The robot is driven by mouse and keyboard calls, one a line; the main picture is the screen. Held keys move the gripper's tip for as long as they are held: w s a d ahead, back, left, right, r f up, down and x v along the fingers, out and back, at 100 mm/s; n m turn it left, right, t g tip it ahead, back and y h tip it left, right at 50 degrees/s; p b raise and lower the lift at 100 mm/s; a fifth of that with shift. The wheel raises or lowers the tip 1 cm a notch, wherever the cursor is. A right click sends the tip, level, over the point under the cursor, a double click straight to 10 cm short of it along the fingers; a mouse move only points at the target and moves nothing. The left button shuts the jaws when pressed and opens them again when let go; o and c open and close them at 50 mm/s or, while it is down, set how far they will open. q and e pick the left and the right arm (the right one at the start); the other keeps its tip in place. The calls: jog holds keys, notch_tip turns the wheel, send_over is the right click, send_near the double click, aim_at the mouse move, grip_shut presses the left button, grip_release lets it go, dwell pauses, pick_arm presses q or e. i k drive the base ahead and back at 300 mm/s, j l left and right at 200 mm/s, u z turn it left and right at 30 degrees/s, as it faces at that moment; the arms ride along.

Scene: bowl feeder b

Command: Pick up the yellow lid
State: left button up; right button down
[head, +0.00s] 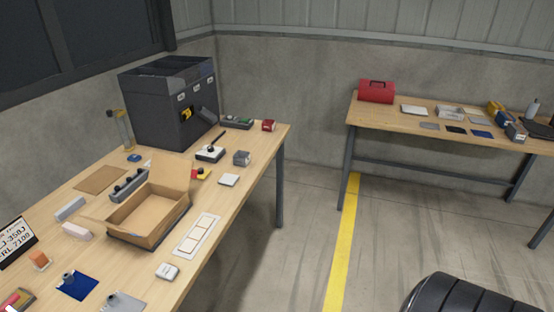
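No thing that I can make out clearly as a yellow lid shows in the head view. A small yellow and red item (203,174) lies on the near wooden table, just behind the open cardboard box (150,214) and partly hidden by its flap. A small yellow part (187,113) shows on the front of the dark grey machine (160,118). A yellow item (495,107) stands among things at the right of the far table. These are too small to identify. Neither of my grippers is in view.
The near table (222,205) is crowded with a white panel (197,235), a blue mat (77,285) and several small items. The far table (385,114) carries a red toolbox (376,92). Floor with a yellow stripe (343,245) lies between them. A black ribbed shape fills the bottom right.

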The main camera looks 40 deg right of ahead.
aim_at(203, 172)
jog(key=z, duration=0.8)
jog(key=u, duration=2.2)
jog(key=k+l, duration=0.1)
jog(key=l, duration=0.45)
jog(key=k+l, duration=0.1)
jog(key=l, duration=1)
jog(key=k+l, duration=0.15)
jog(key=l, duration=0.45)
jog(key=u, duration=0.05)
